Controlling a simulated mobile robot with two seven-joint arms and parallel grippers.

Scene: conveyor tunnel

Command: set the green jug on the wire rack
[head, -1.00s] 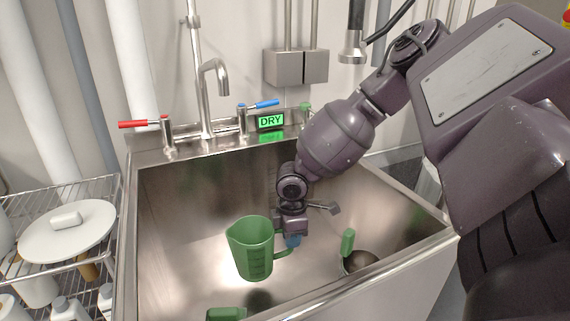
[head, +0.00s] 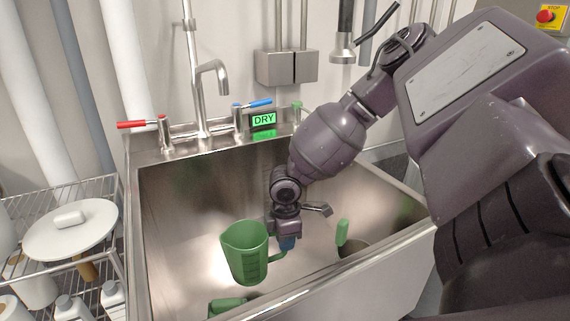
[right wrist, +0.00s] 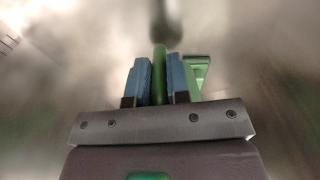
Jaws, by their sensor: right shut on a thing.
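The green jug (head: 245,252) hangs upright inside the steel sink, its handle toward the right. My right gripper (head: 288,242) points down and is shut on that handle. In the right wrist view the blue finger pads of the gripper (right wrist: 160,82) close on both sides of a green strip, the handle (right wrist: 159,70). Whether the jug clears the sink floor is hard to tell. The wire rack (head: 62,195) stands left of the sink, apart from the jug. My left gripper does not show.
A white plate (head: 70,232) with a white block (head: 70,218) lies on the rack's upper shelf; bottles stand below. The sink's left rim (head: 136,240) lies between jug and rack. Green-handled items (head: 342,232) lie in the sink. A faucet (head: 212,72) stands behind.

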